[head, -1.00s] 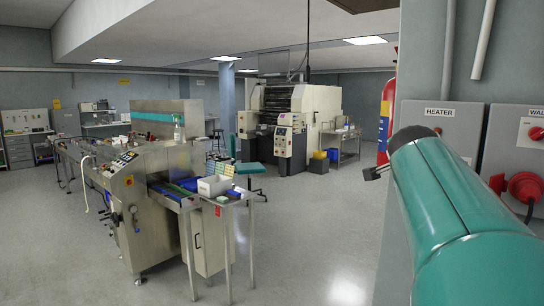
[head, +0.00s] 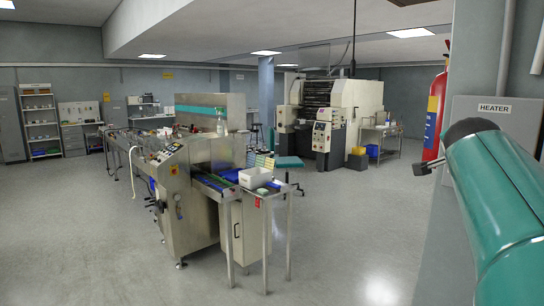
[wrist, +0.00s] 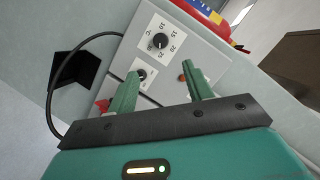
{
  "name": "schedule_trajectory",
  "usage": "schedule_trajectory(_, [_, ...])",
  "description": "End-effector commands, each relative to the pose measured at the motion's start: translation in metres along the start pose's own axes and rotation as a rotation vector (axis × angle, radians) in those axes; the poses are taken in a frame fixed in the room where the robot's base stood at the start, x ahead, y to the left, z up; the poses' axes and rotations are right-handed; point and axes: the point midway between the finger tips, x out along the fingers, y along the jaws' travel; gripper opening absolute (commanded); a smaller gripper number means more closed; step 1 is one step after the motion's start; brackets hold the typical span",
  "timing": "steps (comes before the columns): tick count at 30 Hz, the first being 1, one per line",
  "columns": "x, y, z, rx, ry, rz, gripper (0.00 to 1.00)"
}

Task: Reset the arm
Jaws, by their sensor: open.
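My teal arm (head: 500,195) reaches in from the right edge of the head view, with a dark rounded end. A small dark piece sticks out left of that end; I cannot tell whether it is part of my gripper. In the wrist view my gripper (wrist: 160,70) has two green fingers standing apart, with nothing between them. Behind the fingers is a light grey control box (wrist: 185,45) with a dark numbered dial (wrist: 160,41). I cannot tell whether the fingers touch it.
The grey HEATER box (head: 494,107) is on the wall at right, beside a red fire extinguisher (head: 436,115). The flow wrapper (head: 180,190) stands left of centre with a white bin (head: 255,177) at its end. A large press (head: 335,110) stands behind. Open floor (head: 345,235) lies between.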

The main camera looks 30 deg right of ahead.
Motion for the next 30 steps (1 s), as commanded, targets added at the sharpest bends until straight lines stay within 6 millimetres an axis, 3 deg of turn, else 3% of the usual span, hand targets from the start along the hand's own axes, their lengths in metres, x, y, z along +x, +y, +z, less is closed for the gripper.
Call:
schedule_trajectory(6, [-0.001, -0.001, 0.004, -0.007, -0.009, -0.002, 0.51])
schedule_trajectory(8, [-0.004, -0.003, 0.015, -0.026, -0.032, -0.005, 0.51])
schedule_trajectory(10, [-0.010, -0.006, 0.040, -0.067, -0.085, -0.013, 0.51])
schedule_trajectory(14, [-0.036, -0.011, 0.114, -0.211, -0.241, -0.043, 0.51])
schedule_trajectory(20, [-0.103, -0.001, 0.237, -0.507, -0.510, -0.135, 0.51])
schedule_trajectory(26, [-0.189, 0.035, 0.340, -0.843, -0.758, -0.282, 0.51])
schedule_trajectory(30, [-0.253, 0.078, 0.398, -1.099, -0.917, -0.415, 0.51])
